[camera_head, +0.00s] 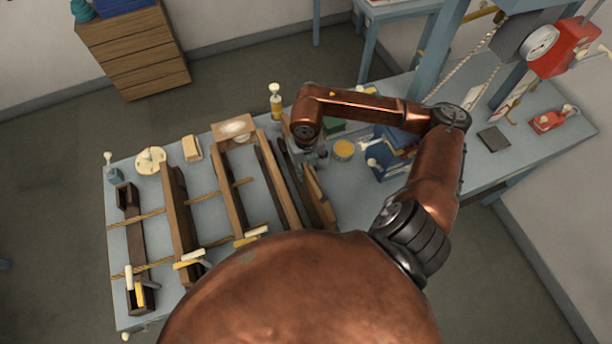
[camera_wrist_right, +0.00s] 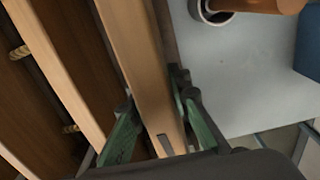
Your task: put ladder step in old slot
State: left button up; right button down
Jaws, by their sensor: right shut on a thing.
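My right gripper (camera_head: 309,160) is over the right side of the wooden frame parts on the blue-grey table. In the right wrist view its two green fingers (camera_wrist_right: 154,92) are on either side of a long light wooden bar (camera_wrist_right: 133,45) and shut on it. This bar, seemingly the ladder step, also shows below the gripper in the head view (camera_head: 318,196). Light and dark wooden lengths (camera_head: 272,180) lie just to its left, close together. Which opening is the old slot cannot be told; the gripper and arm hide part of that area. My left gripper is not in view.
Clamps with yellow handles (camera_head: 187,263) and ropes (camera_head: 215,243) cross the wooden parts at left. A yellow tin (camera_head: 344,150) and a blue box (camera_head: 385,160) stand right of the gripper. A glue bottle (camera_head: 275,101) stands behind it.

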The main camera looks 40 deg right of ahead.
aim_at(306, 179)
jog(key=shift+f, duration=0.25)
notch_tip(306, 179, down, 3)
jog(key=shift+s, duration=0.1)
jog(key=shift+f, duration=0.15)
jog(key=c, duration=2.2)
grip_release()
jog(key=shift+f, duration=0.15)
jog(key=shift+c, duration=0.2)
jog(key=o, duration=0.4)
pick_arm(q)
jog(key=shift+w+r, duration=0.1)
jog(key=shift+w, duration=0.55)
pick_arm(e)
jog(key=shift+o, duration=0.2)
